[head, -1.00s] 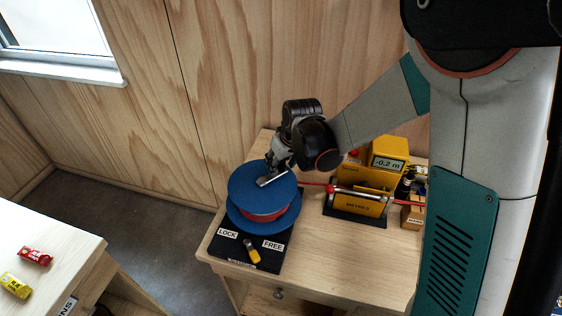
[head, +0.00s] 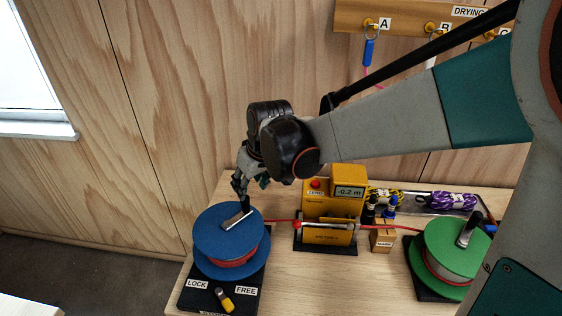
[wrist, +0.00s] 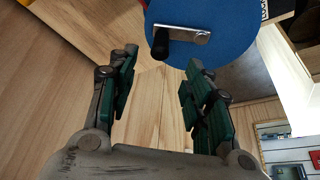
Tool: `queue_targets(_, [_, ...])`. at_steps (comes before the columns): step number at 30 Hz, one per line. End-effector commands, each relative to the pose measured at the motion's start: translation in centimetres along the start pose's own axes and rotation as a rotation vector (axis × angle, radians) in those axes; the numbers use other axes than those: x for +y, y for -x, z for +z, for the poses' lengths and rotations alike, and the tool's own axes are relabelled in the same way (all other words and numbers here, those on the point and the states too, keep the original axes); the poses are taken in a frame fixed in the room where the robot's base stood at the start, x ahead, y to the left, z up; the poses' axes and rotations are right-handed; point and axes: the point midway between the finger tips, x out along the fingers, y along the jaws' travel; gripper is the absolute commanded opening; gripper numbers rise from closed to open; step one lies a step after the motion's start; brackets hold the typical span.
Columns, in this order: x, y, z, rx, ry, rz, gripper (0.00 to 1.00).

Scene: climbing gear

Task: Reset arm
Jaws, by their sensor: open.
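My gripper (head: 243,186) hangs above the blue spool (head: 222,247) at the left of the bench. In the wrist view its two green-padded fingers (wrist: 158,90) are spread apart with nothing between them. The blue spool (wrist: 232,50) shows past the fingertips in that view, with its metal crank and black handle (wrist: 178,40). In the head view the crank (head: 236,219) lies on top of the spool, below the gripper. The fingers appear clear of the handle.
A yellow meter (head: 335,195) reading -0.2 m stands mid-bench with a red cord through it. A green spool (head: 458,250) is at right. A lock lever (head: 224,299) sits before the blue spool. Rope bundles (head: 453,200) lie behind; a hook rail (head: 405,20) is on the wall.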

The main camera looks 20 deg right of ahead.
Motion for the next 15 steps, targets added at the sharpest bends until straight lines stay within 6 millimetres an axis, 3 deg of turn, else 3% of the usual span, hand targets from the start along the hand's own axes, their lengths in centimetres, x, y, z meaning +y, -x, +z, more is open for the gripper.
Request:
queue_targets(8, [0.0,1.0,0.9,0.007,-0.011,0.006,0.46])
queue_targets(15, [1.0,3.9,4.8,0.046,-0.079,0.044,0.46])
